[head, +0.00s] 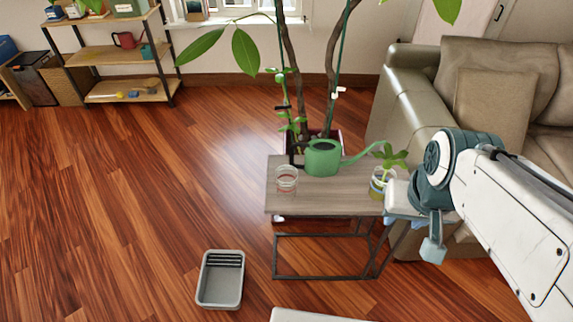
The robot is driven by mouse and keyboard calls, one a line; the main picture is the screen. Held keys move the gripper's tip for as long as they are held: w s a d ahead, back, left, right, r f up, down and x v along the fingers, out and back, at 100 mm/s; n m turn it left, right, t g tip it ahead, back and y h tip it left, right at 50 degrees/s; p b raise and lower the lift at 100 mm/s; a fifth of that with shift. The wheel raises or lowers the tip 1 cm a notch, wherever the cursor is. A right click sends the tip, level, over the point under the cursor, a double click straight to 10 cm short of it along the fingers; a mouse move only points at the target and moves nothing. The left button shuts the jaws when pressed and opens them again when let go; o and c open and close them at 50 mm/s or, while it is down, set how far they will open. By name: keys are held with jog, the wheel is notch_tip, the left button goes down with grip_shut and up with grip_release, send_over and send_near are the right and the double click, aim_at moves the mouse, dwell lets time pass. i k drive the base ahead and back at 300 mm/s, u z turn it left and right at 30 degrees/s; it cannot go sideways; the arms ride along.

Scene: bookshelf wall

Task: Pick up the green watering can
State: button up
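The green watering can (323,158) stands upright on the small wood-topped table (330,203) in the head view. Its spout points right and its dark handle is at the left. My arm reaches in from the right, and its end with my gripper (402,201) is right of the can, by the table's right edge. A clear gap lies between them. The fingers cannot be made out, so I cannot tell whether the gripper is open or shut. Nothing is seen held in it.
A glass jar (287,180) stands left of the can, and a small potted plant (379,186) stands right, close to my arm. A tall plant (290,60) rises behind. A sofa (405,105) is at right. A grey tray (220,280) lies on open floor, and shelves (115,58) stand back left.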

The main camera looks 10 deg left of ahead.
aim_at(322, 159)
jog(key=u, duration=0.5)
jog(key=i, duration=0.6)
jog(key=z, duration=0.75)
